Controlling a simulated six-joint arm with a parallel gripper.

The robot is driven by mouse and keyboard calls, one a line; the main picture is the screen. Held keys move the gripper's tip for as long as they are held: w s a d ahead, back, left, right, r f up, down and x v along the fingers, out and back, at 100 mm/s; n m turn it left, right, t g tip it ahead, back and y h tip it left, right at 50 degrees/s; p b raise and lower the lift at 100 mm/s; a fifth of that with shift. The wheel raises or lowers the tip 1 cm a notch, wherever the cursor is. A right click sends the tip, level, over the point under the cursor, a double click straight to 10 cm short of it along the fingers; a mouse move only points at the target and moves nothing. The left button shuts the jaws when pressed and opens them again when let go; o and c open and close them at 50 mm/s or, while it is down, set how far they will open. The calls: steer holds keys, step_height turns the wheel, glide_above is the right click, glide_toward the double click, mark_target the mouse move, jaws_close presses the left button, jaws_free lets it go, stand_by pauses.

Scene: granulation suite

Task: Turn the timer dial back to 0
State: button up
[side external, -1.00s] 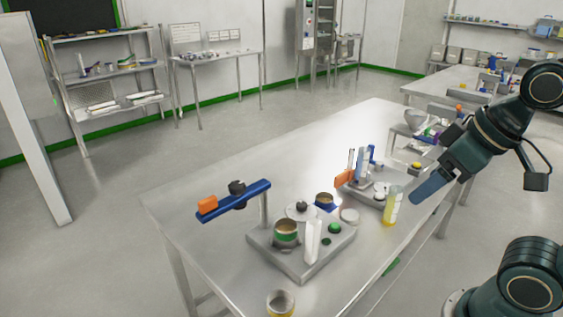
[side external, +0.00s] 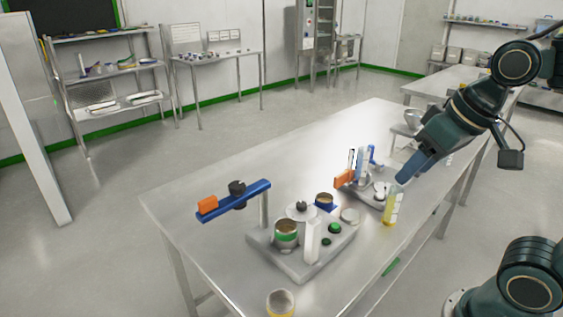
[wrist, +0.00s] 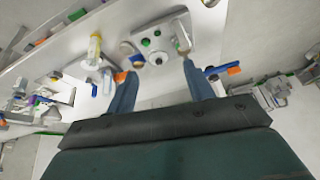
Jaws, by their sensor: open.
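A white disc with a dark knob (side external: 300,210), which looks like the timer dial, sits on a grey base plate (side external: 293,262) on the steel table. Its pointer and markings are too small to read. It also shows in the wrist view (wrist: 158,58), between my fingertips in the picture but beyond them. My gripper (side external: 402,181) is open and empty, above the table to the right of the dial and apart from it. In the wrist view its two fingers (wrist: 157,76) are spread wide.
A blue arm (side external: 240,198) with an orange end and a black knob stands up from the plate. A green-banded cup (side external: 286,235), a white upright piece (side external: 312,240) and green buttons surround the dial. A yellow bottle (side external: 390,207) stands below my gripper. The table's left rear is clear.

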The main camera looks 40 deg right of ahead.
steer(key=w+d+r+m+g, duration=0.1)
steer(key=w+m, duration=0.3)
steer(key=w, duration=0.5)
steer(key=m+g, duration=0.4)
steer(key=m, duration=0.9)
glide_above(302, 204)
step_height(302, 204, down, 15)
steer(key=shift+w, duration=0.1)
steer(key=shift+f, duration=0.1)
steer(key=shift+f, duration=6.8)
steer(key=shift+c, duration=0.4)
steer(key=c, duration=0.9)
